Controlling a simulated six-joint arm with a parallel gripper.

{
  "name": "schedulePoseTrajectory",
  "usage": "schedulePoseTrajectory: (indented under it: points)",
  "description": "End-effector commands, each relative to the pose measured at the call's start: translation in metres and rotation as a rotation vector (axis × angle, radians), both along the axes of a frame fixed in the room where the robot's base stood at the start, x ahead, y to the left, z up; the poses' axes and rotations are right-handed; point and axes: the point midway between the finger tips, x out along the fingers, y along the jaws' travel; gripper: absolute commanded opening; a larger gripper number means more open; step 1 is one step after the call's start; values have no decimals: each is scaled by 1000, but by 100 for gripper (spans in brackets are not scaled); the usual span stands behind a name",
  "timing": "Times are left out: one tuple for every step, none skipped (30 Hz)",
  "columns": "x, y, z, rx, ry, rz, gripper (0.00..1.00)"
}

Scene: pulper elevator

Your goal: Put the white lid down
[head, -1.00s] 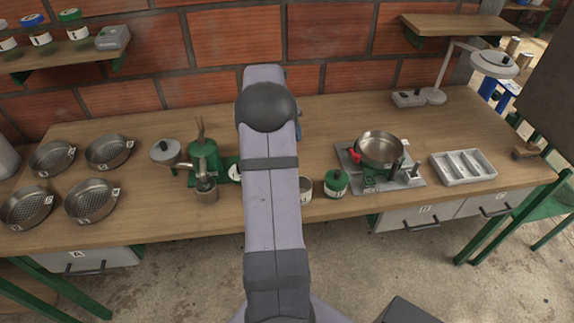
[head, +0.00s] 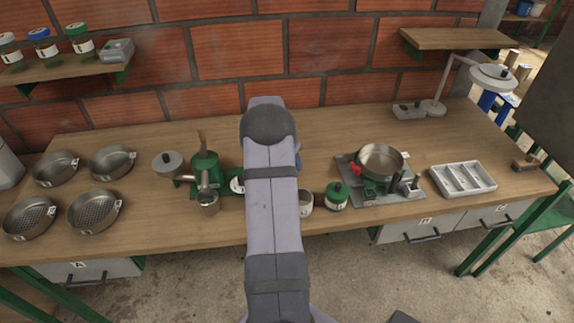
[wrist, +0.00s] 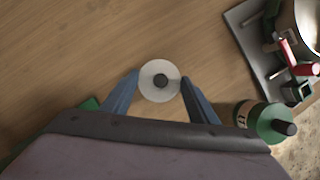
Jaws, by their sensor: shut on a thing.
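The white lid (wrist: 148,76), a round white disc with a dark knob, is between the two blue fingers of my gripper (wrist: 159,92) in the wrist view. My gripper is shut on it, a finger at each side. Bare wooden table top shows around the lid; I cannot tell whether the lid touches the table or hangs above it. In the head view my arm hides the lid and nearly all of the gripper.
A green jar with a black knob (wrist: 262,122) stands right of the gripper; it also shows in the head view (head: 337,197). A pale cup (head: 306,203) is beside it. A grey plate with a metal pan (head: 381,160) is further right. A green pulper (head: 205,175) stands left. The table behind is clear.

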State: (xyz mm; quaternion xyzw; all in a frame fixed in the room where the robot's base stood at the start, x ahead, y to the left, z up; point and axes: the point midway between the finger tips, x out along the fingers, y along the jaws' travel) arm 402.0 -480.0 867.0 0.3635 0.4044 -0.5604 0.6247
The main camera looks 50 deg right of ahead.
Motion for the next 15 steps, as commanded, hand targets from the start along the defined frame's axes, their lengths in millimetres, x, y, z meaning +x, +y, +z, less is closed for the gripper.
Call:
schedulePoseTrajectory:
  points:
    - [0, 0, -7, 2, 2, 1, 33]
    - [0, 0, -11, 3, 2, 1, 33]
    - [-1, 0, -15, 3, 3, 0, 33]
    - [0, 0, -18, 2, 2, 0, 33]
    - [0, 0, -21, 1, 1, 1, 33]
    - [0, 0, -23, 1, 1, 1, 33]
    - [0, 0, -24, 1, 1, 1, 33]
    - [0, 0, -25, 0, -1, 0, 33]
    - [0, 0, -25, 0, -1, 0, 33]
    - [0, 0, -25, 0, -1, 0, 33]
    - [0, 0, -25, 0, -1, 0, 33]
    - [0, 0, -24, 0, -1, 0, 33]
    - [0, 0, -24, 0, -1, 0, 33]
    - [0, 0, -25, 0, -1, 0, 33]
    - [0, 0, -25, 0, -1, 0, 33]
